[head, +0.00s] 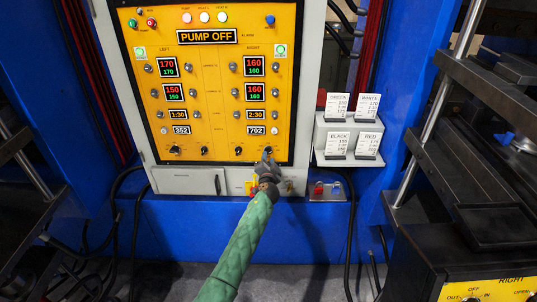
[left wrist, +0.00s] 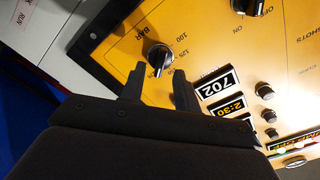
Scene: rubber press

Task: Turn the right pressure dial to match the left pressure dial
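The right pressure dial (head: 268,151) is a small black knob at the lower right of the yellow panel. In the left wrist view the knob (left wrist: 160,55) shows a pale mark at its lower end, with "BAR" and numbers printed around it. My left gripper (head: 266,159) is just in front of and below this dial. In the left wrist view its fingers (left wrist: 157,86) are apart with nothing between them; the knob lies just beyond the tips, and I cannot tell if they touch. The left pressure dial (head: 174,151) is at the panel's lower left; its setting is too small to read. My right gripper is not in view.
Another black knob (head: 238,151) sits left of the right dial. Small displays, including one reading 702 (head: 255,130), and several buttons are above. A card rack (head: 335,146) stands right of the panel. Open floor (head: 290,283) lies below.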

